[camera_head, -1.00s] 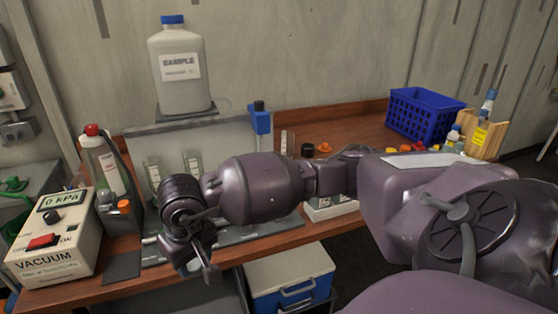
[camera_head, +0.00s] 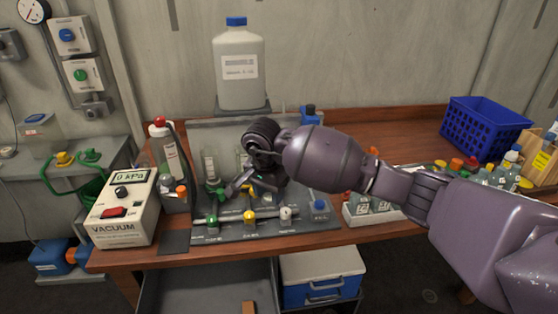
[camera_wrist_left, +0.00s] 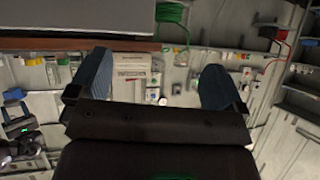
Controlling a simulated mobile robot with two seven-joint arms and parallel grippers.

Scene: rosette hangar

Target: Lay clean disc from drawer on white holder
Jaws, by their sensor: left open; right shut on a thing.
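My right gripper (camera_head: 238,186) reaches from the right over the grey rack on the bench, fingers pointing down left. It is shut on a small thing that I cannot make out. A white knob (camera_head: 286,213) stands on the rack's front rail, right of a yellow knob (camera_head: 249,216) and a green knob (camera_head: 212,219). My arm hides part of the rack behind the white knob, and I cannot make out the white holder's top. An open grey drawer (camera_head: 200,290) is below the bench. My left gripper (camera_wrist_left: 155,88) is open and empty in the left wrist view.
A vacuum box (camera_head: 122,210) and a wash bottle (camera_head: 168,155) stand left of the rack. A sample jug (camera_head: 239,70) stands behind it. Small bottles in a white tray (camera_head: 372,214) and a blue basket (camera_head: 484,128) are right. A cooler (camera_head: 320,275) is under the bench.

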